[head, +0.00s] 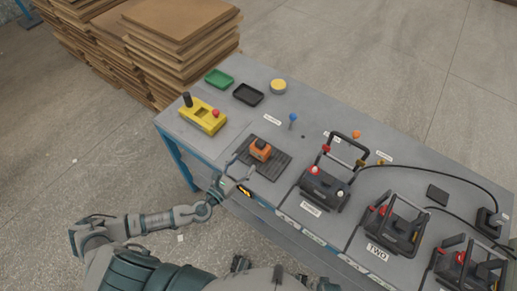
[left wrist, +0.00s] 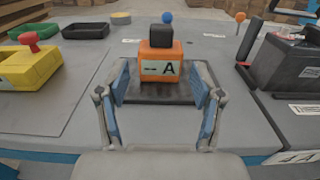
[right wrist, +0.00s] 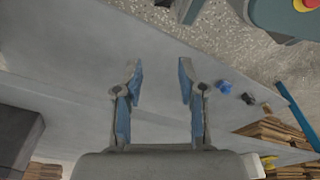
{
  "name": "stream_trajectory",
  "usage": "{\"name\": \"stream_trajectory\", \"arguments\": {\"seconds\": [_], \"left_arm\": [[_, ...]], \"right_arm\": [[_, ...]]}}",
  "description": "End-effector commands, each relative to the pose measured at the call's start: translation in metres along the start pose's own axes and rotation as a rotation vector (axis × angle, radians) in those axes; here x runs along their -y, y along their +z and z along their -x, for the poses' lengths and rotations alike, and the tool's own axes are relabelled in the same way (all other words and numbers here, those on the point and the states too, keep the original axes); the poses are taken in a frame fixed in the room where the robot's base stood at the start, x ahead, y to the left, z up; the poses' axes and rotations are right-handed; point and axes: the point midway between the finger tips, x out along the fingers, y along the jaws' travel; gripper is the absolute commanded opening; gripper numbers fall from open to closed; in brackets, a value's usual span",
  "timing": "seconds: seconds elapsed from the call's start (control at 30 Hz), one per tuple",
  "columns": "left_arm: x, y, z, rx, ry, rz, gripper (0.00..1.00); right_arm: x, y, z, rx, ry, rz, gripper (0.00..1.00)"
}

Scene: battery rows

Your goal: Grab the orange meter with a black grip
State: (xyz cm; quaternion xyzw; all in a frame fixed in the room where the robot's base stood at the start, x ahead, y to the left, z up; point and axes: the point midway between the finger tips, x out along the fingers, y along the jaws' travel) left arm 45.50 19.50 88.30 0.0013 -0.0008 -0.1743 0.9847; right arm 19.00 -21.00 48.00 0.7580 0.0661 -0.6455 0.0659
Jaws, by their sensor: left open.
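The orange meter (head: 260,150) with a black grip on top stands on a dark ribbed mat (head: 275,165) near the table's front edge. In the left wrist view the meter (left wrist: 160,68) faces me with a white label marked "A", and its black grip (left wrist: 160,36) points up. My left gripper (head: 240,174) is open and empty just in front of the meter. Its fingers (left wrist: 160,82) frame the meter in the left wrist view, with no clear contact. My right gripper (right wrist: 160,70) is open and empty in the right wrist view.
A yellow box (head: 203,117) with a red knob, green tray (head: 219,78) and black tray (head: 248,95) lie on the table's left part. Black-handled batteries (head: 325,187) line the right. Cardboard stacks (head: 175,50) stand behind. A blue-topped pin (head: 292,118) rises behind the meter.

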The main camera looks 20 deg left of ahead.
Motion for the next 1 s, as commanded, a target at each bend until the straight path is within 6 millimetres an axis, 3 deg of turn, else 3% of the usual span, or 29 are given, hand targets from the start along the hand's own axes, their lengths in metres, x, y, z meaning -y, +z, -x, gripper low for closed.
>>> {"name": "stream_trajectory", "arguments": {"seconds": [0.1,0.2,0.43,0.7,1.0], "left_arm": [[-0.001,0.002,-0.028,0.004,0.001,0.003,0.67],[-0.003,0.001,-0.043,0.003,0.002,0.006,0.67],[-0.006,0.002,-0.060,0.004,0.002,0.010,0.67],[-0.004,0.006,-0.101,0.002,0.002,0.007,0.67],[-0.003,0.005,-0.106,0.000,0.002,0.008,0.67]], "right_arm": [[0.000,0.003,-0.003,0.002,0.001,0.001,0.40],[0.001,0.005,-0.005,0.003,0.005,0.002,0.40],[0.002,0.007,-0.007,0.005,0.006,0.003,0.40],[0.003,0.015,-0.015,0.014,0.005,0.003,0.40],[0.002,0.011,-0.012,0.005,0.005,0.003,0.40]]}}
